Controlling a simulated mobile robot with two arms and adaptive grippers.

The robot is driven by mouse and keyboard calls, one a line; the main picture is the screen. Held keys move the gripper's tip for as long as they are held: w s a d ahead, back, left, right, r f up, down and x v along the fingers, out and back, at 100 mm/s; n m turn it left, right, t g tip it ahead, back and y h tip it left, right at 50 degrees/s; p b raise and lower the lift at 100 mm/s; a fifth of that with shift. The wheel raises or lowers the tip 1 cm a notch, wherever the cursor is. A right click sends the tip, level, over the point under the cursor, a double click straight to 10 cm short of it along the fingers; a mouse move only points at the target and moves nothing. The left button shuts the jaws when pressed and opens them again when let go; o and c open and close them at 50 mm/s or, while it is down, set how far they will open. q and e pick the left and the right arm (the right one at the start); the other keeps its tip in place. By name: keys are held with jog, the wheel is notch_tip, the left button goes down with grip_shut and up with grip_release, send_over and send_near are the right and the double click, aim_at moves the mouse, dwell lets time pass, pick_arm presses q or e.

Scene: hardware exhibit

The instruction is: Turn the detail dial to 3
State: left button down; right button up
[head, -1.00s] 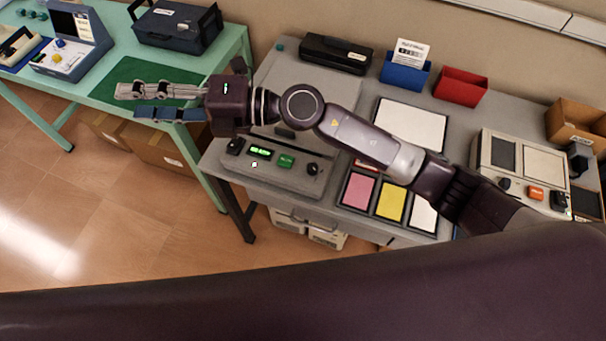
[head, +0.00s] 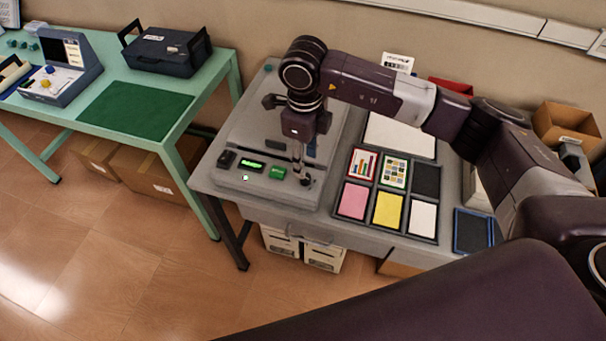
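The machine's control panel (head: 262,186) is on the front of a grey device on the grey table. It has a black knob (head: 305,180) at its right end and another dark control (head: 226,159) at its left end. Between them are a lit green display (head: 251,164) and a green button (head: 277,173). The labels are too small to read, so I cannot tell which control is the detail dial. My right gripper (head: 298,170) points down just above and behind the right knob. Its fingers overlap in this view, hiding their gap and any contact. My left gripper is out of view.
A tray of cards (head: 379,211) lies right of the panel, with a blue-framed pad (head: 473,232) farther right. A green table (head: 215,72) with a dark case (head: 167,50) stands at left. Cardboard boxes (head: 148,182) sit below it.

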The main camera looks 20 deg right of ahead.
aim_at(305, 179)
notch_tip(305, 179, down, 6)
jog(key=shift+f+p, duration=0.2)
jog(key=shift+p, duration=0.6)
jog(key=shift+c, duration=0.2)
